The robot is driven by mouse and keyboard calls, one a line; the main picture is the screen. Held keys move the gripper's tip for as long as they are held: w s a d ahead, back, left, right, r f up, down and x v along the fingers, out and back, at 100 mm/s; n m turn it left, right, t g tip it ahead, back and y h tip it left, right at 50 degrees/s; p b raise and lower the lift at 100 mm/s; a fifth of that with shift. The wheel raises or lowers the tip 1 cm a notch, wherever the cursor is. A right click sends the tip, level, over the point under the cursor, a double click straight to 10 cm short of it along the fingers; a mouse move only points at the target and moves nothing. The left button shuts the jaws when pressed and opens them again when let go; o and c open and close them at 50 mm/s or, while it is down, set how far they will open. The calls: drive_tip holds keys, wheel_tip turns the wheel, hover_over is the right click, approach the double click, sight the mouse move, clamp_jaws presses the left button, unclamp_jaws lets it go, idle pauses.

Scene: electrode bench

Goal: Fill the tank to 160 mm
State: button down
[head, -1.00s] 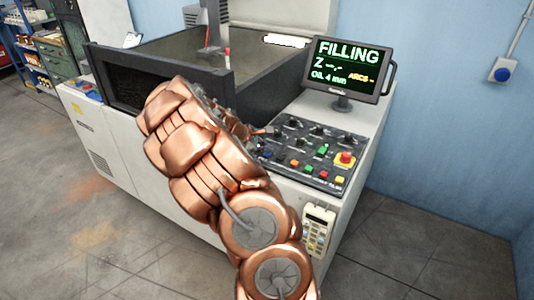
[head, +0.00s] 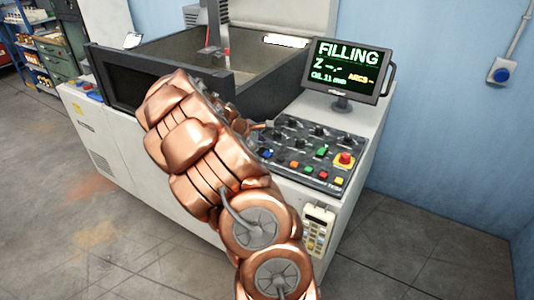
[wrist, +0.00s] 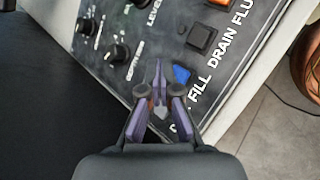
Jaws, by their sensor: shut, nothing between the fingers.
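The tank (head: 262,72) of the machine stands open behind my arm in the head view. The display (head: 346,68) reads FILLING, Z with dashes, and an oil level of about 11 mm. The control panel (head: 312,172) lies below it. In the head view my arm hides most of the gripper.
A red emergency stop (head: 344,159) and several coloured buttons sit at the panel's right. Black knobs (wrist: 120,52) lie left of my fingertips in the wrist view. A handheld pendant (head: 318,230) hangs on the cabinet front. The floor at the right is clear.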

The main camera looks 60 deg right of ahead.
sight(266, 154)
drive_tip(key=shift+r+p, duration=0.95)
drive_tip(key=shift+r, duration=1.2)
drive_tip(key=shift+a+r, duration=0.1)
drive_tip(key=shift+a, duration=0.1)
drive_tip(key=s+a+r+m+t+y, duration=0.1)
drive_tip(key=s+a+r+m+y, duration=0.15)
drive_tip(key=a, duration=0.95)
drive_tip(key=s+a+r+m+y, duration=0.1)
drive_tip(key=s+a+r+m, duration=0.15)
drive_tip(key=a, duration=0.95)
drive_tip(key=s+a+y, duration=0.2)
drive_tip(key=s+a, duration=0.5)
drive_tip(key=a, duration=0.5)
drive_tip(key=s+a+y, duration=0.3)
drive_tip(key=s+a, duration=0.4)
drive_tip(key=a, duration=0.4)
drive_tip(key=shift+s+a+f+t, duration=0.3)
drive_tip(key=shift+a+f, duration=0.05)
drive_tip(key=shift+f, duration=0.05)
